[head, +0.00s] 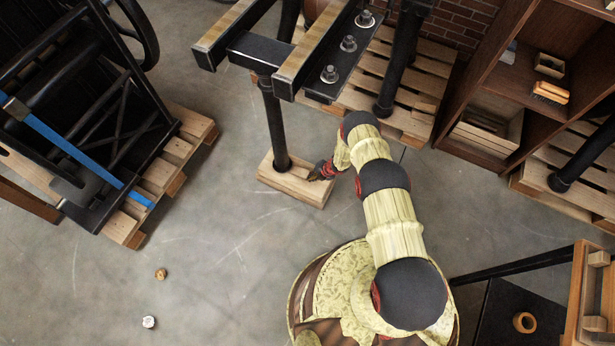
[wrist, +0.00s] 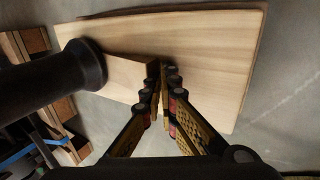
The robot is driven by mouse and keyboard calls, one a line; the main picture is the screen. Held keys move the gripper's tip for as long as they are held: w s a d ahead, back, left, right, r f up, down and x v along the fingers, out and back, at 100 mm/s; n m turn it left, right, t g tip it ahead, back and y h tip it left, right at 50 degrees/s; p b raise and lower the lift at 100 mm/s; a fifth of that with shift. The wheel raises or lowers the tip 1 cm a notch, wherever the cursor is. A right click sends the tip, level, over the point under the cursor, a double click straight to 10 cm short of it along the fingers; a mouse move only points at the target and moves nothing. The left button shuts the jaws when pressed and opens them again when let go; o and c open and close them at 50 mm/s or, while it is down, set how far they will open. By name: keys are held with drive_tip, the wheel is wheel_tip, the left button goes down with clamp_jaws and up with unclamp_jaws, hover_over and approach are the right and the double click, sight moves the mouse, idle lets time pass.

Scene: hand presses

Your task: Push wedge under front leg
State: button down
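The front leg (head: 275,125) is a black post. Its foot stands over a pale wooden block (head: 312,192) on the floor, and the leg also shows at left in the wrist view (wrist: 50,82). The wooden wedge (wrist: 128,72) lies on top of the block (wrist: 205,55), with its far end at the leg's foot. I cannot tell how far it reaches under the foot. My gripper (wrist: 160,68) is at the wedge's near end, its fingertips close together and seemingly against it. In the head view my gripper (head: 318,174) is low over the block, right of the leg.
Pallets with black machines stand at left (head: 180,150) and at the back (head: 415,85). A wooden shelf (head: 535,105) is at upper right. Two small pieces lie on the floor, one brown (head: 161,273) and one white (head: 149,322). The floor left of the block is clear.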

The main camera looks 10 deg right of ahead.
sight(301, 172)
drive_tip(key=shift+w+a+r, duration=0.1)
drive_tip(key=shift+w+a, duration=0.2)
drive_tip(key=shift+a, duration=0.1)
drive_tip(key=shift+w+a, duration=0.3)
drive_tip(key=shift+a, duration=0.05)
drive_tip(key=shift+w+a, duration=0.2)
drive_tip(key=shift+a, duration=0.1)
drive_tip(key=shift+w+a+r, duration=0.1)
drive_tip(key=shift+w+a, duration=0.9)
drive_tip(key=shift+a, duration=0.2)
idle(1.0)
drive_tip(key=shift+s+d, duration=1.1)
drive_tip(key=shift+d, duration=0.15)
drive_tip(key=a+p+v, duration=0.1)
drive_tip(key=p+v, duration=0.4)
drive_tip(key=v, duration=0.2)
drive_tip(key=shift+w+r, duration=0.25)
drive_tip(key=shift+w, duration=0.05)
idle(0.3)
